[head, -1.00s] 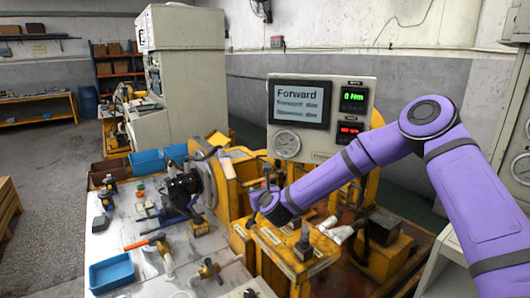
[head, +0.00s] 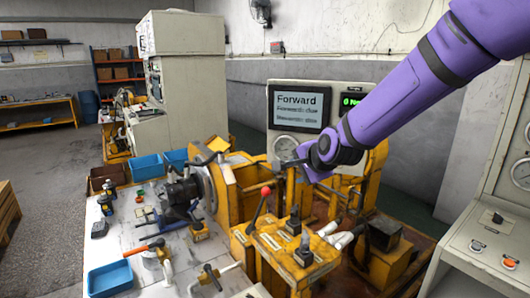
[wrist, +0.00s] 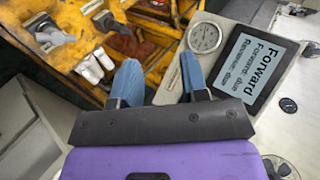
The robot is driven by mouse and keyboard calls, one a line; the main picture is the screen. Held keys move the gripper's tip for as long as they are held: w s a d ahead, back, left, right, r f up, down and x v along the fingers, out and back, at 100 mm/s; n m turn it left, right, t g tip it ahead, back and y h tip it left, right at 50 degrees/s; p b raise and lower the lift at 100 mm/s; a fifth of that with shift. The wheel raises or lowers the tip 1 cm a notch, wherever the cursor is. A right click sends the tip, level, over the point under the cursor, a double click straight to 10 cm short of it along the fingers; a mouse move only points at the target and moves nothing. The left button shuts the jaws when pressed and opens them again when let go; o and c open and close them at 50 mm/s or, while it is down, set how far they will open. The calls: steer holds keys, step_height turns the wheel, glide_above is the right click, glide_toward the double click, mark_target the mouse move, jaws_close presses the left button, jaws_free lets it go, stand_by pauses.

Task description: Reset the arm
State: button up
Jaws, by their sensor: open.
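My purple arm (head: 405,95) reaches in from the upper right in the head view. My gripper (head: 291,163) is in front of the lower part of the display panel (head: 272,110), above the yellow lever stand (head: 268,243). In the wrist view my gripper (wrist: 162,72) shows two blue fingers spread apart with nothing between them. The screen, reading "Forward" (wrist: 262,65), and a round gauge (wrist: 204,38) are to the right of the fingers there. A lever with a red knob (head: 265,191) stands on the yellow stand, apart from my gripper.
A white workbench (head: 135,225) at the left holds a motor (head: 182,190), tools and a blue tray (head: 110,278). A grey console (head: 490,250) with buttons stands at the right. Open floor lies at the far left.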

steer(key=s+d+r+n+g+h, duration=0.1)
steer(key=s+d+r+n+h, duration=0.2)
steer(key=s+d, duration=0.4)
steer(key=s+d+r+n+g, duration=0.1)
steer(key=s+d+r+n, duration=0.3)
steer(key=s, duration=0.5)
steer(key=s+d+r+n+g, duration=0.1)
steer(key=s+d+n, duration=0.1)
steer(key=s+d, duration=0.3)
steer(key=s+d+r+n+g+h, duration=0.1)
steer(key=s+d, duration=0.4)
steer(key=s, duration=0.8)
steer(key=shift+s+r+n, duration=0.15)
steer(key=shift+s+n, duration=0.15)
steer(key=shift+n, duration=0.3)
